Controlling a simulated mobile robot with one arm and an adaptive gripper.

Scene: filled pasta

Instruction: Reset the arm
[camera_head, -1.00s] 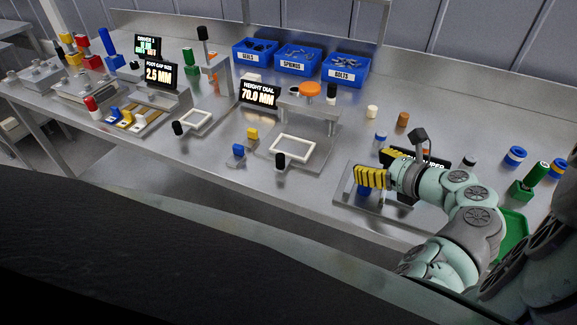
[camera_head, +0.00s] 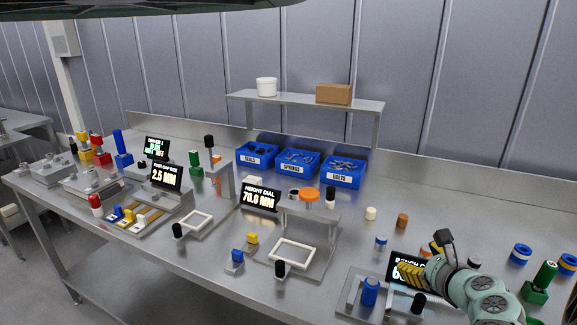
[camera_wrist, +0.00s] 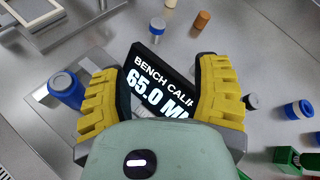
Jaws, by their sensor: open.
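My gripper (camera_head: 414,272) is above the right part of the steel bench, near the bench caliper display (camera_head: 400,264). In the wrist view my gripper (camera_wrist: 160,95) has its two yellow ribbed fingers spread wide. Nothing is held between them. The display (camera_wrist: 155,82), reading 65.0, shows between and beyond the fingers. A blue cylinder (camera_head: 370,291) stands on the caliper fixture left of my gripper. It also shows left of the left finger in the wrist view (camera_wrist: 66,90).
Several small cylinders and a green block (camera_head: 541,290) stand around the arm. Left of it are a white-framed fixture (camera_head: 295,256), the height dial display (camera_head: 260,200) and blue bins (camera_head: 343,173). A shelf (camera_head: 300,101) stands behind the bins. Bare bench lies between the height fixture and the caliper.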

